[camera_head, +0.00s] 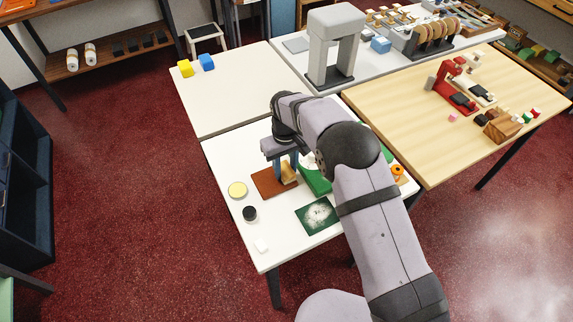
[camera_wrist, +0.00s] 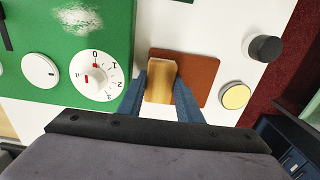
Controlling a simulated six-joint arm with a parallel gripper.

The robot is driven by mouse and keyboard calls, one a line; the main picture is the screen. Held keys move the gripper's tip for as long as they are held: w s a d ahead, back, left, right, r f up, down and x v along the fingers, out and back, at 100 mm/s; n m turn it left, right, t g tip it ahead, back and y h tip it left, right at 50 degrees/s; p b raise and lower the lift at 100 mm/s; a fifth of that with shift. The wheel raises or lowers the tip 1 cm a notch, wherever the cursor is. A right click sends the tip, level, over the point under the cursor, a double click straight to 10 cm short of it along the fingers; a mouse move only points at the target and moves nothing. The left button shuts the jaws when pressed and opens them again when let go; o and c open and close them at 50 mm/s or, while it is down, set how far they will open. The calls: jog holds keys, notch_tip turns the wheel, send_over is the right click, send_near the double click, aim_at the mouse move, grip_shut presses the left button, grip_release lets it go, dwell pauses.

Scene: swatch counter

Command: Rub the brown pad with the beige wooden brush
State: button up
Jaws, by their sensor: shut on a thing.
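The brown pad (camera_head: 265,188) lies flat on the white table (camera_head: 222,158) in the head view. It also shows in the wrist view (camera_wrist: 203,72). The beige wooden brush (camera_wrist: 161,82) stands between the fingers of my gripper (camera_wrist: 162,92); my gripper is shut on it. In the head view the brush (camera_head: 288,173) is at the right part of the pad, below my gripper (camera_head: 284,168). The brush is over the pad's left part in the wrist view. Its underside is hidden, so I cannot tell whether it touches the pad.
A green device (camera_wrist: 60,45) with white dials sits beside the pad. Bare table lies in front of the pad.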

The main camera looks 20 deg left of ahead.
aim_at(260, 186)
jog(key=shift+s+a, duration=3.05)
jog(key=shift+w+d, duration=3.4)
jog(key=shift+w, duration=0.05)
jog(key=shift+w+d+r, duration=0.15)
jog(key=shift+r+p, duration=2.55)
jog(key=shift+r, duration=1.4)
